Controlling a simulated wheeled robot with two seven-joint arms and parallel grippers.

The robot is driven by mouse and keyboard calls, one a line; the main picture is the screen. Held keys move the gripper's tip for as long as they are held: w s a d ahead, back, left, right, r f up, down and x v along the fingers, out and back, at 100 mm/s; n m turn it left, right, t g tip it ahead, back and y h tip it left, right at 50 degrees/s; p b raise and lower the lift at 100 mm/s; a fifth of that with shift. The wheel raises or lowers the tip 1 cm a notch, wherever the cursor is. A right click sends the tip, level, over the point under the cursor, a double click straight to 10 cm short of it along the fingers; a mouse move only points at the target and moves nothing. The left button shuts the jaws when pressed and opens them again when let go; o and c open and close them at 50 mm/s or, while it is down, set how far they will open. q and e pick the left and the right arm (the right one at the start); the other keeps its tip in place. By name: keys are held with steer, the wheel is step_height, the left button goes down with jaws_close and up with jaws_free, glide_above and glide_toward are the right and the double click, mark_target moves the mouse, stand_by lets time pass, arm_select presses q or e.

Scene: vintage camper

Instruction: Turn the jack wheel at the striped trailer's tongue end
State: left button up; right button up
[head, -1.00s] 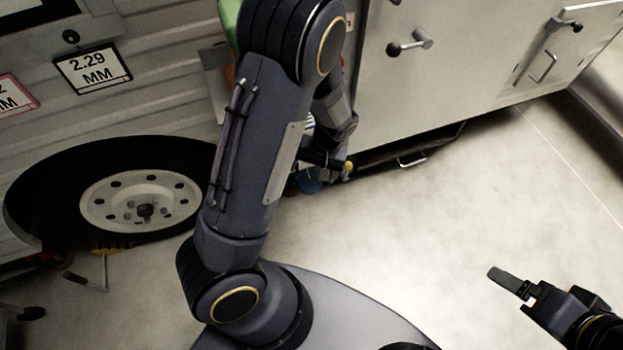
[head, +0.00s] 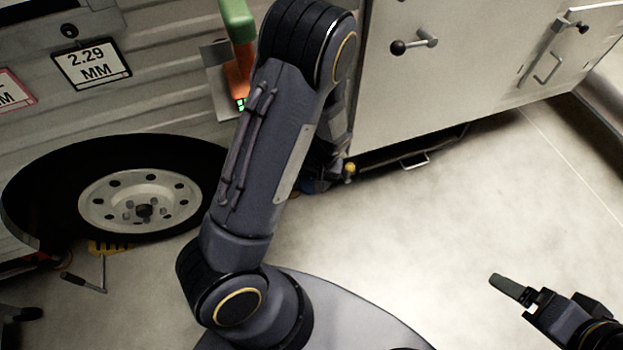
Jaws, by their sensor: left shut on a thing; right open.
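My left gripper (head: 324,176) is low beside the corner of the pale trailer cabinet, mostly hidden behind my own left arm. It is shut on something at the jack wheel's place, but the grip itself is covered. My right gripper (head: 527,292) is open and empty over the floor at the lower right.
The ribbed trailer side (head: 150,95) with a black tyre (head: 40,190) fills the left. A green-and-orange device (head: 238,60) is on that side. The pale cabinet (head: 440,90) has protruding knobs. A crank handle (head: 85,283) lies below the tyre.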

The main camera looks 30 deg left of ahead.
arm_select(q)
steer(key=shift+m, duration=0.3)
steer(key=shift+c, duration=0.5)
steer(key=m+y+p, duration=0.1)
steer(key=m, duration=0.2)
steer(key=shift+d+y, duration=0.1)
steer(key=shift+y, duration=0.3)
steer(key=shift+m+y, duration=0.8)
steer(key=shift+m, duration=1.2)
steer(key=o, duration=1)
steer(key=p+v, duration=0.2)
steer(key=v, duration=0.5)
steer(key=shift+w+d+r, duration=0.2)
steer(key=shift+d+r, duration=0.05)
steer(key=shift+d, duration=0.05)
